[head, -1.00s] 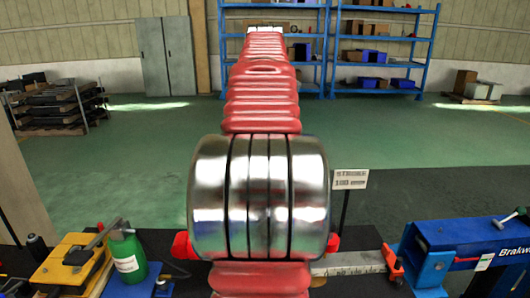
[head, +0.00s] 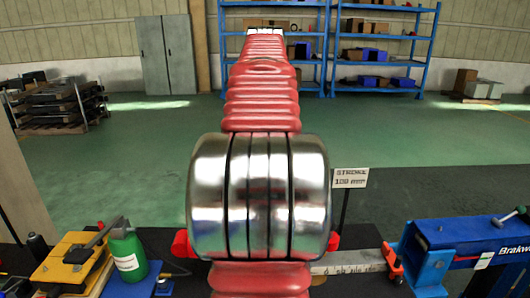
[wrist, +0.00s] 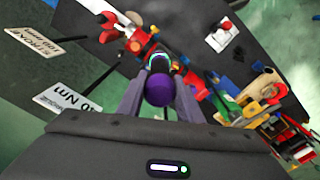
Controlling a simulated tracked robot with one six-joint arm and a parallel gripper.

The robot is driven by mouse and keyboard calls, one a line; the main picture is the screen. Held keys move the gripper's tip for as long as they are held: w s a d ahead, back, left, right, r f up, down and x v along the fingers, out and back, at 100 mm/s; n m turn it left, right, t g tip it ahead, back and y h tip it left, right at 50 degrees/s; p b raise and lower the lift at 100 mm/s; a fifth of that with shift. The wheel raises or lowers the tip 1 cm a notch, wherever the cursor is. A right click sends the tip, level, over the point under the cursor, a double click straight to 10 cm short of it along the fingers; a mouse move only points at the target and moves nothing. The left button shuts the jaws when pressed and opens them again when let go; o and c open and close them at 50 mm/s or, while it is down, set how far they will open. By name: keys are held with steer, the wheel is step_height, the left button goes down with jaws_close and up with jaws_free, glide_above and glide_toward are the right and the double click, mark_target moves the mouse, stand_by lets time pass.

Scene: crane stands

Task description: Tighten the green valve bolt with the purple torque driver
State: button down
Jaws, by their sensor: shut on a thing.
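My gripper (wrist: 160,76) is shut on the purple torque driver (wrist: 159,90) in the wrist view. The driver's round purple end faces the camera between the two grey fingers, with a thin bright green-blue ring beyond it. The driver's tip is hidden. I cannot tell for sure whether this is the valve bolt, or whether the driver touches the fitting. In the head view my arm covers the middle, and neither gripper nor driver shows.
A green bottle (head: 127,256) and a yellow box (head: 72,262) stand at the left of the dark bench. A blue press (head: 465,238) stands at the right. A "STROKE 100 mm" sign (head: 351,178) stands upright behind the bench. A second sign (wrist: 68,97) reads "40 Nm".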

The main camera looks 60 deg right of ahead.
steer(key=shift+f, duration=0.6)
stand_by(3.5)
steer(key=shift+r, duration=0.1)
steer(key=shift+r, duration=2.5)
